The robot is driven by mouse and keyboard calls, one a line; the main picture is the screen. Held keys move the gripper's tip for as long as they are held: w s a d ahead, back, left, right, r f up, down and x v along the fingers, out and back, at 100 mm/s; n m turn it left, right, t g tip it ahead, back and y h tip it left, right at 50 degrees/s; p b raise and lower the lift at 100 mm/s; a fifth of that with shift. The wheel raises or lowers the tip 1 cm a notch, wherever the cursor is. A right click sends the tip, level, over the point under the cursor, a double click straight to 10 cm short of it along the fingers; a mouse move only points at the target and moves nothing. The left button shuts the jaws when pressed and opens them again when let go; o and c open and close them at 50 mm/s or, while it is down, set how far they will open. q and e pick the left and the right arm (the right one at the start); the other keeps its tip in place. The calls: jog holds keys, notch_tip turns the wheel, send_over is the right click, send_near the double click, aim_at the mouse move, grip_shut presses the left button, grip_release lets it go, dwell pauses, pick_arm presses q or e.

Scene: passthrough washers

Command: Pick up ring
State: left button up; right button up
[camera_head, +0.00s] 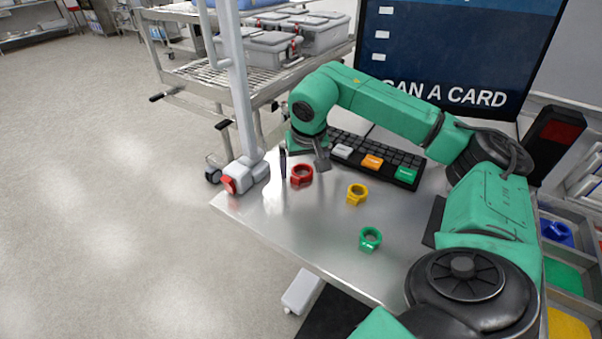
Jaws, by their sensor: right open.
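A red ring (302,179) lies on the metal table near its far left corner. A yellow ring (357,194) lies to its right and nearer, and a green ring (370,239) lies nearer still. My right gripper (302,171) points down at the red ring, with its dark fingers apart, one to the left and one to the right of the ring. It is open and holds nothing; whether the fingers touch the ring I cannot tell. My left gripper is not in view.
A black keyboard (408,169) with coloured keys lies behind the rings, below a large screen (460,50). Coloured bins (565,275) stand at the right edge. A wire cart (200,75) with grey boxes stands behind. The table's front left (300,230) is clear.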

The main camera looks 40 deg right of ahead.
jog(key=c, duration=1.4)
jog(key=shift+r, duration=0.2)
